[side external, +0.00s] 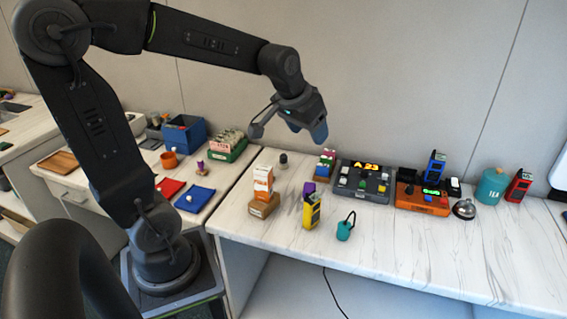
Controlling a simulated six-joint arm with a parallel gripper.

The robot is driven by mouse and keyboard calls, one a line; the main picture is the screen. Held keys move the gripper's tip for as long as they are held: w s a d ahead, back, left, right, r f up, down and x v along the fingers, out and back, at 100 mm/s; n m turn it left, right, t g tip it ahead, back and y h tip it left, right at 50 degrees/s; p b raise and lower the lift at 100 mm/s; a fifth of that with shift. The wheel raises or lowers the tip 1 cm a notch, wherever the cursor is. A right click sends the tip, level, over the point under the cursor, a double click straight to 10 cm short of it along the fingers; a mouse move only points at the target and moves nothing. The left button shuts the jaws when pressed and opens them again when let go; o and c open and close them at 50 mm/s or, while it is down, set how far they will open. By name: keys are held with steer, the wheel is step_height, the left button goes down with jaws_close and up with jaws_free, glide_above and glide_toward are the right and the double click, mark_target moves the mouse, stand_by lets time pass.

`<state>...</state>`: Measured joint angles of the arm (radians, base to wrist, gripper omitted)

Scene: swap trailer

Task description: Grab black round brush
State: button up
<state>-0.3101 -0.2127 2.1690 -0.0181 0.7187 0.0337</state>
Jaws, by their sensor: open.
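A small dark, round-topped object (283,160) stands upright near the back left of the white marbled counter (420,270). It looks like the black round brush, but it is too small to be sure of its bristles. My gripper (288,133) is open and empty, in the air above the counter's back left part. In the picture it is just above the dark object and apart from it. Its fingers are spread to the left and right.
An orange-white box (263,182) on a brown block, a yellow device (311,208) and a teal tagged item (345,228) stand nearer the front. Control boxes (362,181) (422,199) fill the middle and right. The front counter strip is clear.

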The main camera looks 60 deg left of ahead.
steer(key=w+a+f+n, duration=0.2)
steer(key=w+a+f, duration=0.25)
steer(key=a, duration=0.45)
steer(key=n+g+y, duration=0.2)
steer(key=n, duration=0.2)
glide_toward(283, 156)
steer(key=x, duration=0.3)
steer(key=s+x, duration=0.1)
steer(key=x, duration=0.1)
steer(key=shift+w+a+f, duration=0.1)
steer(key=shift+w+f, duration=0.05)
steer(key=shift+f, duration=0.15)
steer(key=shift+w+x, duration=0.2)
steer(key=shift+x, duration=1.35)
steer(key=shift+w+x, duration=0.2)
steer(key=shift+x, duration=1.4)
steer(key=shift+r, duration=0.2)
steer(key=shift+c, duration=0.2)
steer(key=c, duration=1)
steer(key=shift+o, duration=0.2)
